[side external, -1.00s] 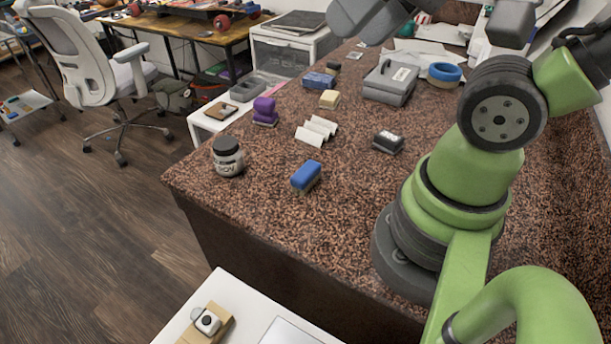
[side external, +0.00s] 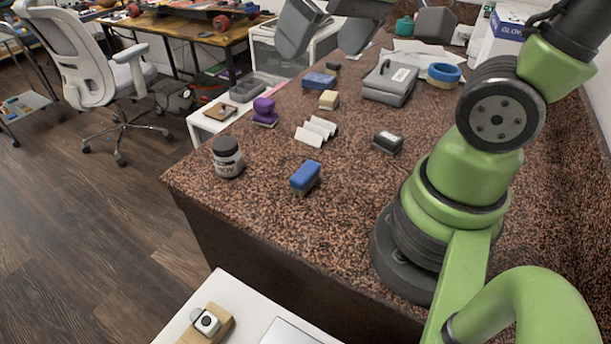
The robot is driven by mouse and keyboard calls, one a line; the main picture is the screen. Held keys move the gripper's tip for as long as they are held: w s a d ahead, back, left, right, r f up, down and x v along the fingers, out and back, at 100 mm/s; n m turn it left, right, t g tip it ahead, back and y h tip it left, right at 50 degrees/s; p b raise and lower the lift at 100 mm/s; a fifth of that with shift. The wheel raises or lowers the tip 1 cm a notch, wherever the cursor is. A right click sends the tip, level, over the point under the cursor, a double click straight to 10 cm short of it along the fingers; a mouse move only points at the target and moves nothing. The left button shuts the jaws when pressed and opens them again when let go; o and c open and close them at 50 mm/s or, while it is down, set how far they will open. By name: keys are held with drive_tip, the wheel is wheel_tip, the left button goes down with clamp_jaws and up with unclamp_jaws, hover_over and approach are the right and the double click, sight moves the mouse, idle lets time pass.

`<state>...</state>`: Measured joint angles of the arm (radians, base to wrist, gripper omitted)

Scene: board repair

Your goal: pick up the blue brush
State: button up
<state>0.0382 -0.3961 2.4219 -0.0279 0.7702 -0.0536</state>
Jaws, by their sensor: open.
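The blue brush (side external: 305,177), a small block with a blue top and a paler underside, rests on the brown speckled counter (side external: 250,215) near its front left part. My gripper (side external: 325,48) is at the top of the side view, its two grey fingers spread apart with nothing between them. It is well above the counter and apart from the brush, farther up in the picture. Its upper part is cut off by the frame edge. Another blue-topped block (side external: 319,80) lies farther back on the counter.
A lidded jar (side external: 228,158) stands left of the brush. A folded white piece (side external: 316,130), purple block (side external: 265,111), yellowish block (side external: 329,100) and dark-topped block (side external: 387,142) lie behind it. A grey case (side external: 388,82) and blue tape roll (side external: 444,73) are farther back. The counter around the brush is clear.

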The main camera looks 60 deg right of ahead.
drive_tip(key=w+d+f+n+g, duration=0.1)
drive_tip(key=w+d+f+g, duration=0.15)
drive_tip(key=f, duration=0.25)
drive_tip(key=w+d+f+n+g, duration=0.1)
drive_tip(key=w+f, duration=0.2)
drive_tip(key=f, duration=0.2)
drive_tip(key=g+h, duration=0.1)
drive_tip(key=g, duration=0.1)
hover_over(300, 168)
drive_tip(key=shift+n, duration=0.4)
drive_tip(key=f, duration=1.1)
drive_tip(key=shift+s+a+f, duration=0.15)
drive_tip(key=shift+s+f, duration=0.1)
drive_tip(key=shift+s, duration=0.1)
drive_tip(key=shift+w+d+f, duration=0.1)
drive_tip(key=shift+w+f, duration=0.1)
drive_tip(key=shift+f, duration=1.35)
drive_tip(key=shift+w+d+f, duration=0.1)
drive_tip(key=shift+w+f, duration=0.1)
drive_tip(key=shift+f, duration=1.3)
drive_tip(key=c, duration=0.9)
